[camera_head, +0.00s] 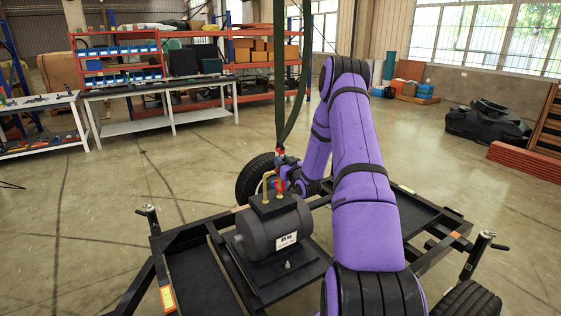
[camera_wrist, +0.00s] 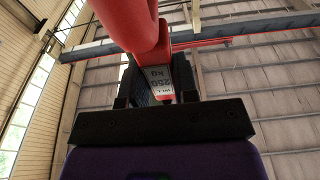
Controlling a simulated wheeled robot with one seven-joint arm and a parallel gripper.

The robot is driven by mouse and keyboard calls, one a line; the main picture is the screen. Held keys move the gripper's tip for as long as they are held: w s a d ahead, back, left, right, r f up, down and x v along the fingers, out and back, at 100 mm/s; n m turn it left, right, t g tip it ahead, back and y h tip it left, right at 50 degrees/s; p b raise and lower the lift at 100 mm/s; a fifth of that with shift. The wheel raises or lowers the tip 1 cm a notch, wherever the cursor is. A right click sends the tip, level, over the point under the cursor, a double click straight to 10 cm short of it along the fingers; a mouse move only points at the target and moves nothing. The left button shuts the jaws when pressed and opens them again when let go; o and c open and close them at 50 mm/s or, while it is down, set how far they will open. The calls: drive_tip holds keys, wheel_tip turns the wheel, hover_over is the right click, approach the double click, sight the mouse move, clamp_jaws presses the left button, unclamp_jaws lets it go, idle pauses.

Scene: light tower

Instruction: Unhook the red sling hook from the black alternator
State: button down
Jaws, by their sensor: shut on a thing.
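The black alternator (camera_head: 268,232) sits on a plate on the black trailer frame, with a white label on its side. A brass-coloured lifting loop (camera_head: 265,184) stands on its top. The red sling hook (camera_head: 280,185) hangs beside this loop at the end of green straps (camera_head: 284,115); I cannot tell whether it still passes through the loop. My gripper (camera_head: 288,176) reaches the hook from the right and is shut on it. In the wrist view the hook (camera_wrist: 128,22) looms large above the gripper (camera_wrist: 160,92), and a 250 kg tag shows between the black fingers.
The trailer frame (camera_head: 184,277) surrounds the alternator, with a tyre (camera_head: 253,180) behind it and jack posts at the corners. My purple arm covers the right side. A workbench (camera_head: 165,90) and shelves stand at the back left. The floor at left is clear.

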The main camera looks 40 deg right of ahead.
drive_tip(key=shift+f+v, duration=0.25)
drive_tip(key=shift+v, duration=1.2)
drive_tip(key=shift+f+v, duration=0.2)
drive_tip(key=shift+v, duration=1.25)
drive_tip(key=shift+f, duration=0.15)
